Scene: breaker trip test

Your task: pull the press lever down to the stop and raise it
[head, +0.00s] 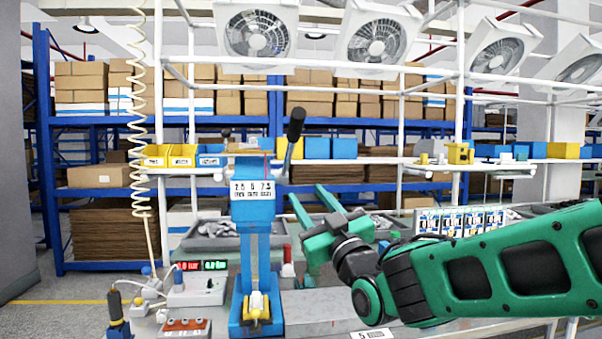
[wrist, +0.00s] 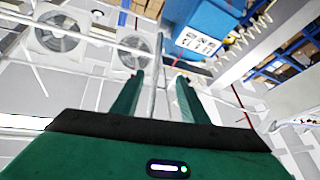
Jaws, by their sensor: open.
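The blue press (head: 250,205) stands upright on the bench, with a numbered white label on its head. Its lever (head: 295,123) has a black grip and points up, leaning slightly right, on the right side of the press head. My gripper (head: 307,191) is open, its green fingers just right of the press head and below the lever's grip, apart from the grip. In the wrist view the press head (wrist: 205,25) is at upper right, beyond the open fingers (wrist: 160,78). A thin grey rod shows between the fingers there; I cannot tell whether it is the lever or a frame pole.
A control box with red and green displays (head: 200,285) sits left of the press. Grey trays (head: 215,235) lie behind it. Yellow and blue bins (head: 182,158) line a shelf above. A coiled cable (head: 140,130) hangs at left. White frame poles cross the space above.

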